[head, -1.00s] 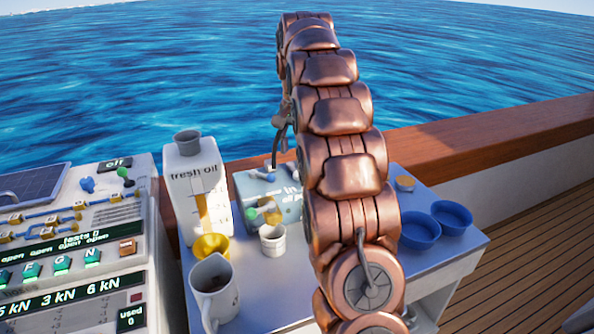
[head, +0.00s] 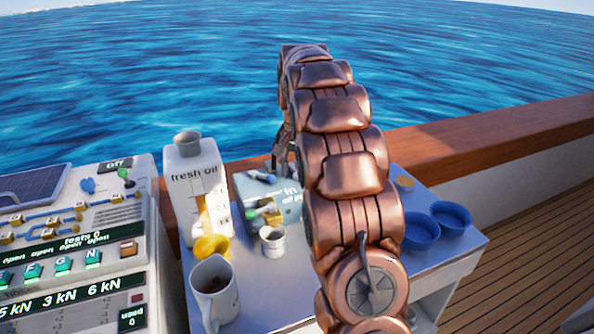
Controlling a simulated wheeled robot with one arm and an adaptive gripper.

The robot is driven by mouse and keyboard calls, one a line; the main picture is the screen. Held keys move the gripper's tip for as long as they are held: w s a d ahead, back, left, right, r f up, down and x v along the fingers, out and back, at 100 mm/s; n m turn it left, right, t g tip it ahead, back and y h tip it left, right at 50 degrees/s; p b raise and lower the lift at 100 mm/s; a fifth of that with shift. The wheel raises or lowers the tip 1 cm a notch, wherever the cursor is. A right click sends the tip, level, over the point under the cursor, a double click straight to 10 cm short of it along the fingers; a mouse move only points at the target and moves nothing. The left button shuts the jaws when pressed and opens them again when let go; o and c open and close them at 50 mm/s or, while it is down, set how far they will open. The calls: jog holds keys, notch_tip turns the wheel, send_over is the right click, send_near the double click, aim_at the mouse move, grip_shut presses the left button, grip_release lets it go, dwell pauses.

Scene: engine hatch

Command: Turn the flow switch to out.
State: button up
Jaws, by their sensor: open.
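A pale teal pump box (head: 287,209) stands on the table, with the word "in" and a partly hidden second line on its face. A small dark and blue lever (head: 262,177), which looks like the flow switch, lies on its top. Its exact setting is too small to tell. My gripper (head: 279,164) is open at the box's back edge, just right of the lever and close to it. I cannot tell whether they touch. My arm hides the box's right side.
Two blue bowls (head: 451,217) (head: 420,232) sit at right. A control panel (head: 80,240) is at left.

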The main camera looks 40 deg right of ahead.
grip_shut()
dwell(0.4)
jog(key=shift+d, duration=0.1)
jog(key=d+n, duration=0.1)
jog(key=n, duration=0.1)
jog(key=d+n, duration=0.1)
jog(key=n, duration=0.1)
jog(key=shift+s+r, duration=0.1)
jog(key=n, duration=0.1)
jog(key=d+n, duration=0.1)
jog(key=n, duration=0.1)
jog(key=shift+d, duration=0.1)
jog(key=shift+w+d+n, duration=0.3)
jog(key=shift+d+n, duration=0.05)
jog(key=shift+n, duration=0.75)
